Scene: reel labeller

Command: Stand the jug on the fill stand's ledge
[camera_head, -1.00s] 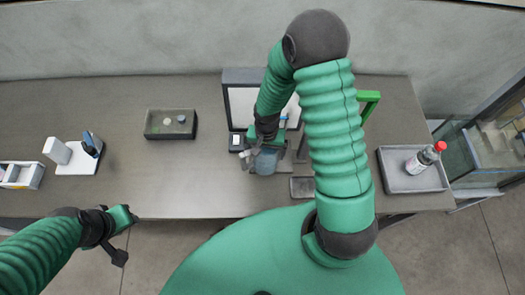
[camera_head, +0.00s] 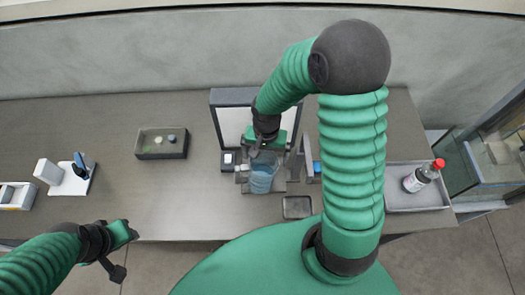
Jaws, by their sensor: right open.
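The jug (camera_head: 262,177) is translucent blue and stands, looking upright, at the front of the fill stand (camera_head: 230,96), a dark frame with a white back panel. Its base appears to be on the stand's grey ledge (camera_head: 279,187). My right gripper (camera_head: 264,152) is open at the jug's upper rear side; its fingers are partly hidden, so contact is unclear. My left gripper (camera_head: 125,233) hangs by the table's front edge, away from the jug; its jaws are too small to read.
A dark box with round pieces (camera_head: 162,143) sits to the left. A grey tray (camera_head: 416,199) holds a red-capped bottle (camera_head: 421,176) at the right. A small dark pad (camera_head: 297,207) lies in front of the stand. The table between box and stand is clear.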

